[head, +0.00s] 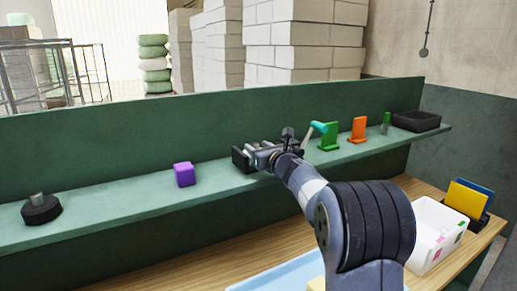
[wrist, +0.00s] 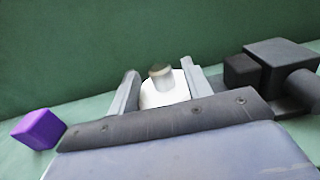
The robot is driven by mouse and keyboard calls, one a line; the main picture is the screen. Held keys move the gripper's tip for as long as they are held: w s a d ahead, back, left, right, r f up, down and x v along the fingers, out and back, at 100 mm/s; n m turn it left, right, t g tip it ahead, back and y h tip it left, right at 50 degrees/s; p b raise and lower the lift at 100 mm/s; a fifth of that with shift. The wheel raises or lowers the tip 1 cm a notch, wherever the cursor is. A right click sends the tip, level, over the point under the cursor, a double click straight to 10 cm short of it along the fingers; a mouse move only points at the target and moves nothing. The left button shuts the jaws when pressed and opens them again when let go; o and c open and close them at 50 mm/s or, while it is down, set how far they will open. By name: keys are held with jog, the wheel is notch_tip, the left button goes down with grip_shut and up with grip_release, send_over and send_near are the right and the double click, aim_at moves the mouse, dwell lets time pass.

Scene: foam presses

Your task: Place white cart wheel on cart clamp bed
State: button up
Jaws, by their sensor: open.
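The white cart wheel (wrist: 168,98) shows in the wrist view as a white rounded piece with a grey hub or peg (wrist: 160,73) on top. My gripper (wrist: 161,76) is open, with one finger on each side of the wheel. I cannot tell whether the fingers touch it, and its lower part is hidden behind the gripper body. A dark clamp block (wrist: 284,62) stands just right of the fingers. In the head view my gripper (head: 265,152) is at the dark clamp (head: 241,159) on the green shelf and hides the wheel. What the wheel rests on is hidden.
A purple cube (head: 184,174) and a black disc with a metal peg (head: 41,210) stand left on the shelf (head: 110,204). Right are a teal handle (head: 318,127), green (head: 329,137) and orange (head: 358,129) pieces and a black tray (head: 416,121). A white bin (head: 428,242) stands below.

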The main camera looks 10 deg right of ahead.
jog(key=b+v, duration=0.3)
jog(key=v, duration=0.8)
jog(key=shift+s+b, duration=0.35)
jog(key=shift+d, duration=0.1)
jog(key=shift+c, duration=0.5)
